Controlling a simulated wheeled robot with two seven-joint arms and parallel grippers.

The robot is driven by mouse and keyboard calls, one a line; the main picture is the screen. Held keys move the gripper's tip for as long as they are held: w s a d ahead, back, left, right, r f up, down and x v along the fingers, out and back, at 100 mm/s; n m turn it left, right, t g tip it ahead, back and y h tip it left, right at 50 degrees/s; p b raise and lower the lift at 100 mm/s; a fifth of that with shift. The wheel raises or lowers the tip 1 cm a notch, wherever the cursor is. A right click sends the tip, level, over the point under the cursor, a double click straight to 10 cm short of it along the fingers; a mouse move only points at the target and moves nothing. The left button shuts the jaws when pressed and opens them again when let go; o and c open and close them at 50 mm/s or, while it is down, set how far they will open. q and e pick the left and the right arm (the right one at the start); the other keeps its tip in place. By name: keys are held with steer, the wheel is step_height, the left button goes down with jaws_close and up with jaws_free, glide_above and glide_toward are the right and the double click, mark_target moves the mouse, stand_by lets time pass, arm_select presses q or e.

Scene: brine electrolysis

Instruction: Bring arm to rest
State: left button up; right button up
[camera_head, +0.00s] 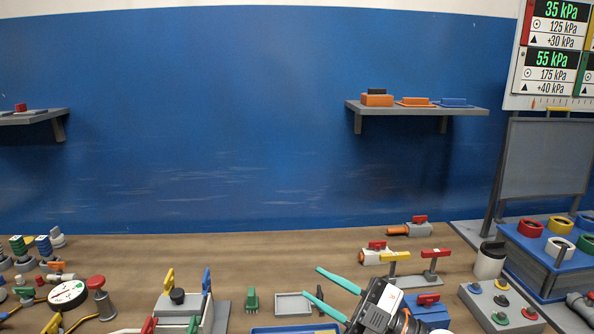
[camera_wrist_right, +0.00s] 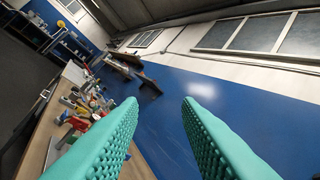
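My right gripper (camera_head: 328,294) comes in at the bottom of the head view, over the front of the workbench. Its two teal fingers are spread apart with nothing between them. In the right wrist view the fingers of the right gripper (camera_wrist_right: 160,130) are also wide apart and empty, with the blue wall and the bench edge beyond. My left gripper does not show in either view.
The wooden workbench (camera_head: 270,254) carries valves with red and yellow handles, a round gauge (camera_head: 67,295), a grey tray (camera_head: 293,304) and a button panel (camera_head: 500,305). A wall shelf (camera_head: 470,110) holds small blocks. Bare wood lies along the back middle.

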steer(key=w+d+f+m+t+h, duration=0.2)
steer(key=d+f+m+t+h, duration=0.3)
steer(key=d+m+t+h, duration=0.8)
steer(key=s+d+f+m+g+h, duration=0.25)
steer(key=f+m+g+h, duration=0.4)
steer(key=f, duration=0.35)
steer(key=s+f+g, duration=0.6)
steer(key=s+f, duration=0.2)
steer(key=s, duration=0.4)
steer(key=s+f+g, duration=0.6)
steer(key=s+f, duration=0.3)
steer(key=s, duration=0.2)
step_height(320, 180, down, 25)
steer(key=s+g, duration=0.1)
steer(key=g, duration=0.1)
steer(key=s+d+f, duration=0.1)
steer(key=s+f, duration=0.7)
steer(key=s+d+f, duration=0.2)
steer(key=s+f, duration=0.6)
steer(key=shift+s+d+g, duration=0.25)
steer(key=shift+s+g, duration=0.05)
steer(key=shift+g, duration=0.05)
